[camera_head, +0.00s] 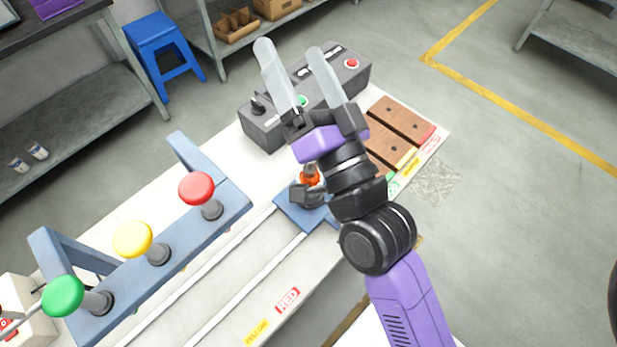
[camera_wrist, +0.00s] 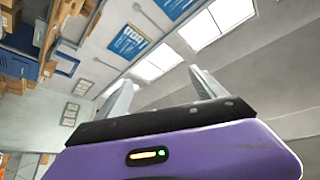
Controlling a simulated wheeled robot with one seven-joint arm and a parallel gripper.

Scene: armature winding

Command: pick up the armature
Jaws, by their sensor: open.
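What looks like the armature (camera_head: 309,179), a small dark part with an orange-red band, sits on a blue plate (camera_head: 290,208) on the workbench. My arm stands close to its right side, and part of it may be hidden. My gripper (camera_head: 290,50) is raised well above the bench, its two pale fingers pointing up and away from the armature. The fingers are apart with nothing between them. In the wrist view, the fingers (camera_wrist: 161,82) point toward the ceiling, and no armature shows there.
A blue rack (camera_head: 225,217) carries red (camera_head: 196,188), yellow (camera_head: 132,239) and green (camera_head: 63,296) round caps at the left. A dark control box (camera_head: 262,128) with buttons lies behind the arm. Brown blocks (camera_head: 401,119) lie at the right. A blue stool (camera_head: 160,45) stands beyond.

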